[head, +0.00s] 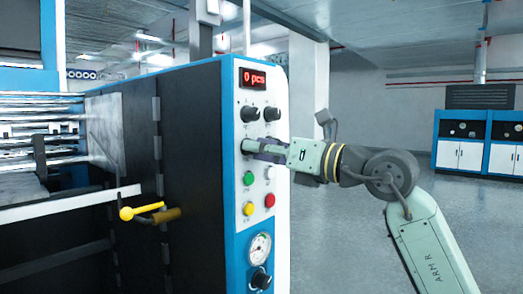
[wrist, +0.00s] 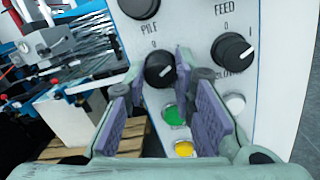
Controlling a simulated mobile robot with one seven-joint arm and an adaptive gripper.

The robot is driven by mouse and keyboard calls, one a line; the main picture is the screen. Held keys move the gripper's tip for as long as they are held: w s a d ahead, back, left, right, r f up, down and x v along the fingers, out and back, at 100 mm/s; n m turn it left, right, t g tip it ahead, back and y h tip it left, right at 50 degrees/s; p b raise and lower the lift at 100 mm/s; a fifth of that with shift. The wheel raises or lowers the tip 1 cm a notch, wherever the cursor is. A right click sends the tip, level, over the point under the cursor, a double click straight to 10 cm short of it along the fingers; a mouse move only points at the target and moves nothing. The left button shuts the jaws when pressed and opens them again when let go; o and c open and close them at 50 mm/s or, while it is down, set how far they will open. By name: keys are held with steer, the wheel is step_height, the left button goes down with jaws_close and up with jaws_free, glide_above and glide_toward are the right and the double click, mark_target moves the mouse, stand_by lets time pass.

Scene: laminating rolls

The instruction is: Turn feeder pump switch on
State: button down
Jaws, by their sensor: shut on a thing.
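A black rotary switch (wrist: 160,70) sits between my gripper's (wrist: 158,64) fingertips in the wrist view. My gripper is shut on it, one purple-padded finger on each side. Its white mark points right and slightly up, away from the "0" above it. The word above reads like "PILE"; I cannot read a feeder pump label. In the head view my gripper (head: 252,147) reaches the control panel (head: 234,200) from the right and hides most of this switch.
Another black knob (wrist: 232,50) lies right of the fingers, under "FEED". Green (wrist: 172,115), yellow (wrist: 184,148) and white (wrist: 235,103) buttons are close below. A red display (head: 253,78) reads "0 pcs". The floor (head: 350,240) on the right is open.

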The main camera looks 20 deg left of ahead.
steer(key=shift+r, duration=0.1)
steer(key=c, duration=1.3)
jaws_free()
steer(key=shift+c, duration=0.2)
steer(key=v, duration=1.2)
